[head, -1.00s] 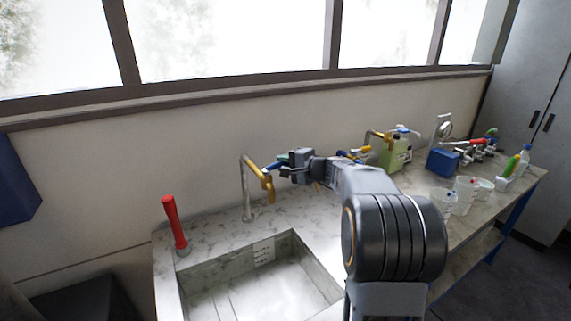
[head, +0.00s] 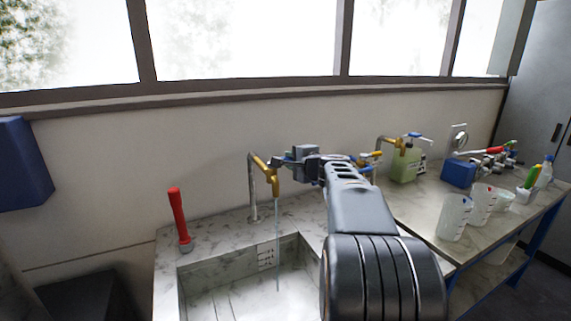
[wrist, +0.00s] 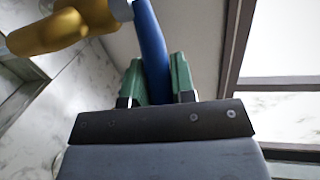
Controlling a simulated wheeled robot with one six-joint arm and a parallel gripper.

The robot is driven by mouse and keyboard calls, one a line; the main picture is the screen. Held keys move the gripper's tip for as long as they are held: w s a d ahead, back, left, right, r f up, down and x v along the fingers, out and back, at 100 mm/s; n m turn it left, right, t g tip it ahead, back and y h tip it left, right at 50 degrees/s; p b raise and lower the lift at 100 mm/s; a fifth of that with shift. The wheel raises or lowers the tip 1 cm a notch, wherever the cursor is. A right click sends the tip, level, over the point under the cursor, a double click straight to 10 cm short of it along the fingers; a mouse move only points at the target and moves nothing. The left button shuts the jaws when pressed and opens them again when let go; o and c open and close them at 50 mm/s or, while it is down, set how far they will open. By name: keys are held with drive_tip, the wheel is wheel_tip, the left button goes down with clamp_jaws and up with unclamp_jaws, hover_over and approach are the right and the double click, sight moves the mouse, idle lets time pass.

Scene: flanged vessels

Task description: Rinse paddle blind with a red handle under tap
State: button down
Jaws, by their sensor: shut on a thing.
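The tap (head: 275,183) has a bent steel pipe and a yellow body above the sink (head: 230,304). A thin stream of water (head: 278,240) runs from it into the sink. My gripper (head: 283,161) is at the tap. In the wrist view its green fingertips (wrist: 158,85) are shut on the tap's blue lever (wrist: 150,38), beside the yellow tap body (wrist: 65,28). A red-handled piece (head: 178,215) with a grey metal lower end stands upright on the counter left of the sink. I cannot tell for sure that it is the paddle blind.
A second yellow tap (head: 398,143) and a green canister (head: 406,164) stand to the right. Clear beakers (head: 455,216), a blue box (head: 459,173) and several valves are on the right bench. My arm hides the sink's right part. The window wall is behind.

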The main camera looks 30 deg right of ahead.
drive_tip(key=c, duration=0.9)
unclamp_jaws()
drive_tip(key=shift+c, duration=0.2)
drive_tip(key=shift+s, duration=0.1)
drive_tip(key=s+r+b, duration=0.2)
drive_tip(key=s, duration=1.1)
drive_tip(key=shift+s+a+r, duration=0.2)
